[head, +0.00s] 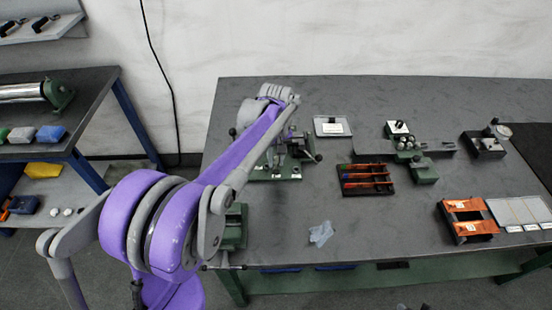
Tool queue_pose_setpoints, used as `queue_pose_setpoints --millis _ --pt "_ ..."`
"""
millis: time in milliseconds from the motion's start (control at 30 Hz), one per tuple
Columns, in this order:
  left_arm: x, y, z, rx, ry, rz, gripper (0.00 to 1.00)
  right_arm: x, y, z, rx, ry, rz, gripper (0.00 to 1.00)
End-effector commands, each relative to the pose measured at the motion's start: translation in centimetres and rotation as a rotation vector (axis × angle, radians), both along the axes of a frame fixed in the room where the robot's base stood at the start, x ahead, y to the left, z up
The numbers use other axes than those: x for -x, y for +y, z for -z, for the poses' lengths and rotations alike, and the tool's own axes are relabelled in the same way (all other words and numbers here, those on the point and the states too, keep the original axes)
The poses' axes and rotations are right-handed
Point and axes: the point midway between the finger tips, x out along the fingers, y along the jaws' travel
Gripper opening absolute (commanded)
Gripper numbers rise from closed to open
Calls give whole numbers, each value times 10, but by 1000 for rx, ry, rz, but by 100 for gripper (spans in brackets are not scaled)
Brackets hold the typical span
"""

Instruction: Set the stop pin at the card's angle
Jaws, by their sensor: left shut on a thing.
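My left arm reaches across the left end of the bench to a device on a green base (290,172). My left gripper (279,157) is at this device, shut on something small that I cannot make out. The arm covers much of the device, and a dark knob (318,158) shows on its right side. A framed white card (333,127) lies behind and to the right of it; its writing is too small to read. I cannot pick out the stop pin. My right gripper is not in view.
A dark tray with coloured dividers (366,180), a green and grey fixture (418,165), a black block with a knob (485,143) and an orange holder (466,218) stand to the right. A crumpled pale piece (321,233) lies near the front.

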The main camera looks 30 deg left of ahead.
Motion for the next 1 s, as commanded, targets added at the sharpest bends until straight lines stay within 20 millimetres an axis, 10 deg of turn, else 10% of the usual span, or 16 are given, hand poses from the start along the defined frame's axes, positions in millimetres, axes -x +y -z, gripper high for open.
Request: queue_pose_setpoints --millis 1000 --pt "0 0 11 0 0 0 0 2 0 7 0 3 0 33"
